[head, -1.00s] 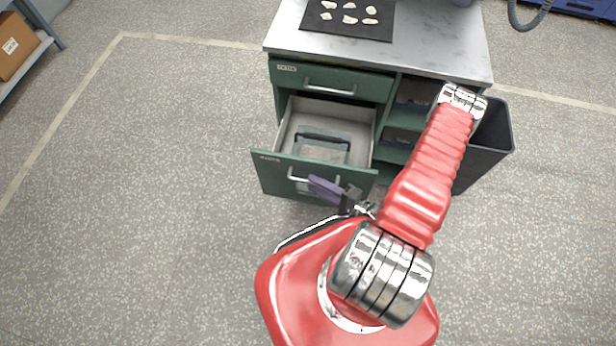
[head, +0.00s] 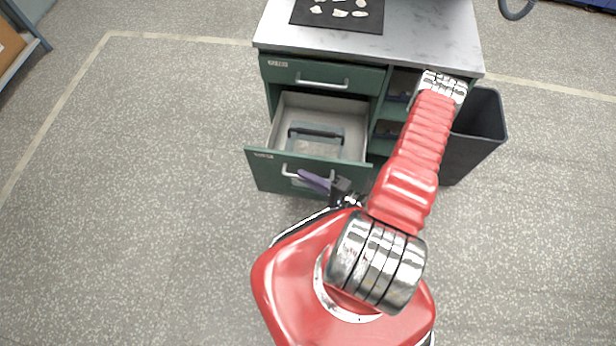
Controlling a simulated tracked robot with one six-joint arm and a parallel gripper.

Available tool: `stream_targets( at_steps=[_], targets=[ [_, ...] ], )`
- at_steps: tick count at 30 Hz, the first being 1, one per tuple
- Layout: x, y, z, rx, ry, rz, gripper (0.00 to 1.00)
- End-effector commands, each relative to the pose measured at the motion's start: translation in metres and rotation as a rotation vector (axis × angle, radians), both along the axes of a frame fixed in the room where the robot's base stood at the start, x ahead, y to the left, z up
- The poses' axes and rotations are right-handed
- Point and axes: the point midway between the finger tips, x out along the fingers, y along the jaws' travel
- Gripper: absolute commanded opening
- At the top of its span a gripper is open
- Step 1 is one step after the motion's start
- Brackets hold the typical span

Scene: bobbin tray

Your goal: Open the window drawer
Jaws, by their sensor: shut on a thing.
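The lower green drawer (head: 268,172) of the workbench stands pulled well out, with its grey inside showing. It has a bar handle (head: 290,169) and a small pale patch, perhaps a window, low on its front. My gripper (head: 325,181) is at the right part of this handle, shut on it; a purple finger shows against the drawer front. The exact contact is partly hidden by the finger and my wrist. A clear-looking box with a dark handle (head: 316,133) lies in the drawer.
The upper green drawer (head: 285,73) is closed above it. Open shelves and a dark bin (head: 475,140) stand to the right. A black mat (head: 335,23) with several pale pieces lies on the grey benchtop (head: 430,45). Speckled floor to the left is clear.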

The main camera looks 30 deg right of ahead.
Motion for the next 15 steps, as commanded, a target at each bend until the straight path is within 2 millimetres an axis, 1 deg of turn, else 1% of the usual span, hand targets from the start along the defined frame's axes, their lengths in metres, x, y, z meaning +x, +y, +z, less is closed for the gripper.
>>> stream_targets(
  at_steps=[12,15],
  targets=[
    [-0.0006,-0.0007,-0.0034,-0.003,0.008,-0.003,0.00],
    [-0.0051,0.0023,-0.0041,-0.002,0.011,-0.003,0.00]
  ],
)
